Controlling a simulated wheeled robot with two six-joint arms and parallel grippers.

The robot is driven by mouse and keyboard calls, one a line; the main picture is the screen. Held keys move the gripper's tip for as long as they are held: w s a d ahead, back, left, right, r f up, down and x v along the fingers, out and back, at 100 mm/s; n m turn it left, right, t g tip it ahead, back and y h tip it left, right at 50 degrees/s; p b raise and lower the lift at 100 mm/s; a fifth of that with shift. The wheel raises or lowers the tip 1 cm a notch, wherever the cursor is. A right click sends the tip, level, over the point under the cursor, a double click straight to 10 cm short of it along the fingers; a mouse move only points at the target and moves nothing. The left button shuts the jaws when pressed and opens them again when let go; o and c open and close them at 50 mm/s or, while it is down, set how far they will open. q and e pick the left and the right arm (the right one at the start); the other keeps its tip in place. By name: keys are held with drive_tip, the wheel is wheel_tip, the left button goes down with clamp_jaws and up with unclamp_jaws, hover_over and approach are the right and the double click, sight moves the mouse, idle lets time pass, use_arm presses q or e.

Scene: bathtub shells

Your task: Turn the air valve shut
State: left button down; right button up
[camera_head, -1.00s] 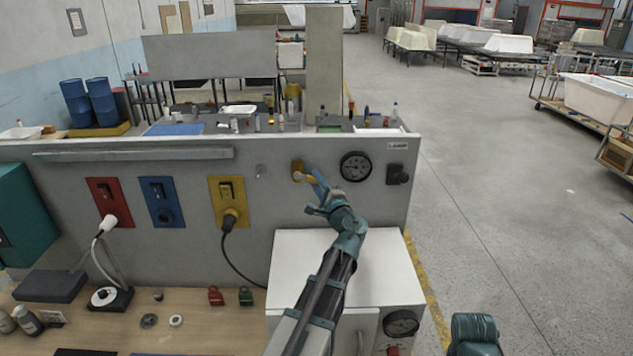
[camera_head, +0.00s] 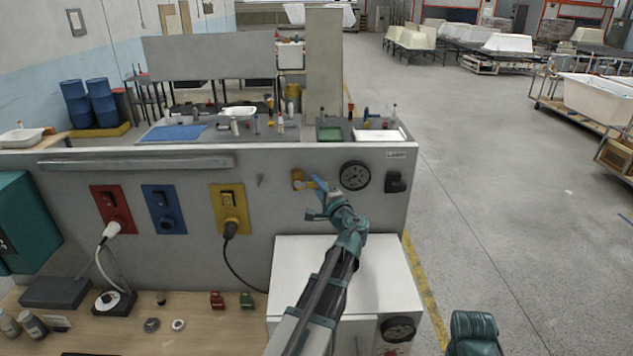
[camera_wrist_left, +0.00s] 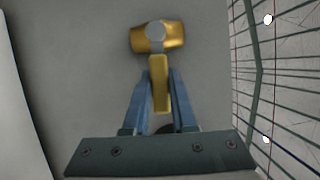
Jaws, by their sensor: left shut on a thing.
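The air valve (camera_head: 297,177) is a small brass-coloured fitting on the grey panel, left of the round gauge. In the left wrist view its brass body (camera_wrist_left: 172,37) has a grey round hub, and its yellow lever (camera_wrist_left: 159,85) runs from the hub toward my gripper. My left gripper (camera_head: 317,184) is at the valve's right side, with its blue fingers shut on the lever. The fingers (camera_wrist_left: 160,95) lie on both sides of the lever in the wrist view. In the head view the fingers partly hide the lever. My right gripper is not in view.
A pressure gauge (camera_head: 355,176) and a dark knob (camera_head: 396,182) are close right of the valve. A white cabinet (camera_head: 390,275) stands below my left arm.

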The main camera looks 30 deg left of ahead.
use_arm(q)
drive_tip(key=shift+r, duration=0.3)
drive_tip(key=shift+f+n, duration=0.15)
drive_tip(key=shift+n, duration=0.15)
drive_tip(key=c, duration=0.7)
unclamp_jaws()
drive_tip(key=shift+d, duration=0.1)
drive_tip(key=v, duration=1.3)
drive_tip(key=shift+s+d, duration=0.25)
